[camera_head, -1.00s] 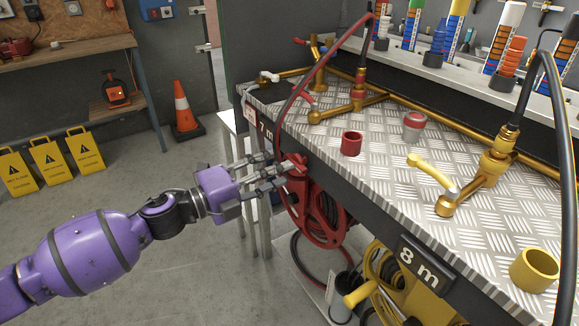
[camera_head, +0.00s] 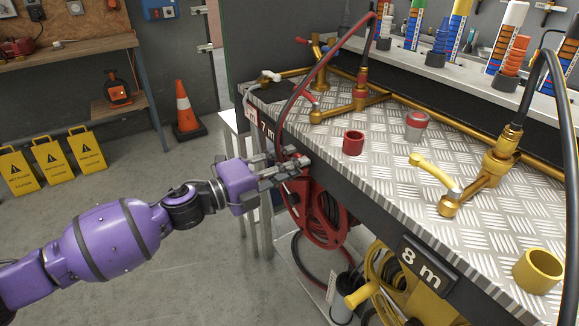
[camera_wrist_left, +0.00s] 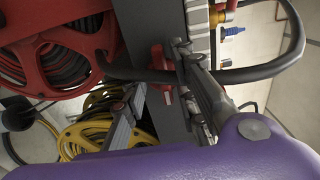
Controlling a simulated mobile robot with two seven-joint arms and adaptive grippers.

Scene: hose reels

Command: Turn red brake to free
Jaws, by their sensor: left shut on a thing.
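The red hose reel (camera_head: 318,215) hangs under the front edge of the metal-topped bench, below the "7 m" sign. It also shows in the left wrist view (camera_wrist_left: 50,50). My left gripper (camera_head: 290,168) is at the top of this reel, just below the bench edge. Its fingers are shut on the red brake, a small red handle (camera_wrist_left: 160,62) that shows between them in the left wrist view. The fingers hide part of the brake, and I cannot read its setting. My right gripper is not in view.
A black hose (camera_wrist_left: 240,75) runs close by the fingers. The yellow reel (camera_head: 385,280) hangs to the right under the "8 m" sign (camera_head: 424,264). A red cup (camera_head: 353,143) and a yellow cup (camera_head: 536,270) stand on the bench.

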